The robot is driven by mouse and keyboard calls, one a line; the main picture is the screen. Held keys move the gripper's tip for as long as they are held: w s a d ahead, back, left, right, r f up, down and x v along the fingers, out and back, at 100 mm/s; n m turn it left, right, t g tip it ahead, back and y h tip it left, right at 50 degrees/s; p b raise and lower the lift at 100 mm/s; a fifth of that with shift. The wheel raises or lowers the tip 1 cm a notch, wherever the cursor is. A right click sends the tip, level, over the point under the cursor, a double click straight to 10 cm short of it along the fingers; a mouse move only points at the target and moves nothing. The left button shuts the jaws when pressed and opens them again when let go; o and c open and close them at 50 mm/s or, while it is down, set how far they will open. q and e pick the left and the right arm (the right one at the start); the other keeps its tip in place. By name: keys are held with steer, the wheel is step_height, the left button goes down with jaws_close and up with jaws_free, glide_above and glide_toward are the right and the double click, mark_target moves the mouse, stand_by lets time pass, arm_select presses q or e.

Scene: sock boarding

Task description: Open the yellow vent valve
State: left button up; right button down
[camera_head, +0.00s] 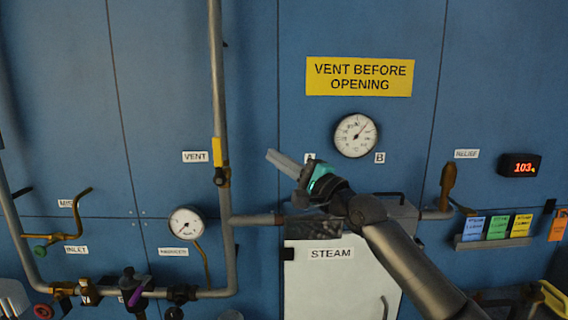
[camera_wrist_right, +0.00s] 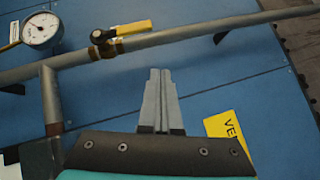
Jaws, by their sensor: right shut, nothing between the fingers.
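The yellow vent valve handle (camera_head: 217,151) is on the vertical grey pipe, right of the VENT label. It stands upright, in line with the pipe, above a dark and brass valve body (camera_head: 221,177). In the right wrist view the yellow handle (camera_wrist_right: 134,27) lies along the pipe beyond my fingertips. My right gripper (camera_head: 270,155) is shut and empty, to the right of the valve and apart from it. Its closed fingers (camera_wrist_right: 160,73) point toward the pipe in the wrist view. My left gripper is not in view.
A steel vertical pipe (camera_head: 217,80) rises beside the valve. A gauge (camera_head: 186,223) is below left and a larger gauge (camera_head: 355,135) is to the right. A white STEAM door (camera_head: 330,280) is below my right arm. The blue panel between gripper and valve is clear.

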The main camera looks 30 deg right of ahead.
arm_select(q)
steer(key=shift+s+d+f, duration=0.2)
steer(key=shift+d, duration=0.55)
arm_select(e)
steer(key=shift+s+d, duration=0.15)
steer(key=shift+s, duration=0.6)
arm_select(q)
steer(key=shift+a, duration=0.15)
arm_select(e)
steer(key=shift+f, duration=0.1)
